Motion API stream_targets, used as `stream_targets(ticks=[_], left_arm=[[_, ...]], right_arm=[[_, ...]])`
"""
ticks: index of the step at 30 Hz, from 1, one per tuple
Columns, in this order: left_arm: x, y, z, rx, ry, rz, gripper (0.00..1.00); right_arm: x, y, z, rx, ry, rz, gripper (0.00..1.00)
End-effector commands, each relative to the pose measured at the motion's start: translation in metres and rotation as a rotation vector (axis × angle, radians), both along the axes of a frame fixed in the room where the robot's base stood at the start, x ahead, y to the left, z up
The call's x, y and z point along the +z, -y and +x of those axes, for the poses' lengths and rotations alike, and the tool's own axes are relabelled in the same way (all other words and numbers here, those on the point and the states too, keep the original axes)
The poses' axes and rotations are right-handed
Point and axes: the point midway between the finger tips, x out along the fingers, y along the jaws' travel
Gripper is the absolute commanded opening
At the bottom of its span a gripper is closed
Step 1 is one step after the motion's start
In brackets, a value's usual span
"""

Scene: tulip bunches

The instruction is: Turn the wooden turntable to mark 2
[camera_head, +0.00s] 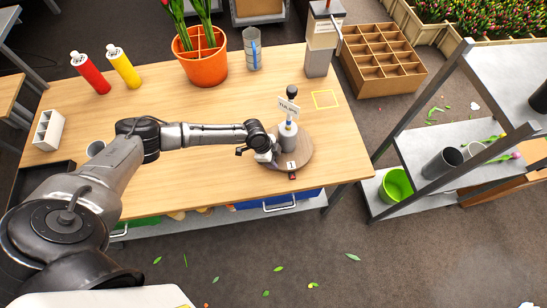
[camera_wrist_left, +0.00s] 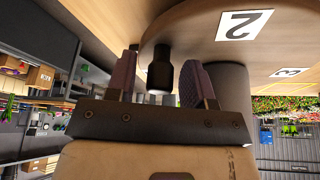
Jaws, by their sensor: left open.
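The round wooden turntable (camera_head: 304,148) sits near the right end of the table, with a plate marked 1 (camera_head: 291,165) at its front edge. A small dark and red piece (camera_head: 292,176) lies just in front of that plate. Plates marked 2 (camera_wrist_left: 238,24) and 3 (camera_wrist_left: 290,71) show on the turntable in the left wrist view. My left gripper (camera_head: 268,156) is at the turntable's left edge. In the wrist view, its open fingers (camera_wrist_left: 158,82) stand on either side of a black peg (camera_wrist_left: 160,70); contact cannot be told. My right gripper is not in view.
The table's middle is clear.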

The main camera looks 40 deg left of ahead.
Motion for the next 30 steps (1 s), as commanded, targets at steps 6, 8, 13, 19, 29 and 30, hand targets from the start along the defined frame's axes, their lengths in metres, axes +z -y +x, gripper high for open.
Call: stream_targets(ticks=[6,8,13,19,29,30], left_arm=[[0.0001,-0.0003,0.0000,0.000,0.000,0.000,0.36],[0.0001,-0.0002,-0.0001,0.000,0.000,0.000,0.30],[0.0002,-0.0003,-0.0002,0.001,-0.001,0.001,0.14],[0.0002,-0.0004,-0.0001,0.001,-0.001,0.001,0.00],[0.0006,0.0004,-0.0003,0.007,-0.001,0.000,0.00],[0.0009,0.0009,-0.0004,0.011,-0.001,-0.001,0.00]], right_arm=[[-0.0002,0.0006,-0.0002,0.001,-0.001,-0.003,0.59],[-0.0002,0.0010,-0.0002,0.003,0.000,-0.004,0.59],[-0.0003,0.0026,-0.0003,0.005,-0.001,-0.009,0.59],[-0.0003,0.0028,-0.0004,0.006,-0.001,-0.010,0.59],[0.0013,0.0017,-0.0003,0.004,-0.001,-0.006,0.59],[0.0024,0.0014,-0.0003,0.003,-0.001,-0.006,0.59]])
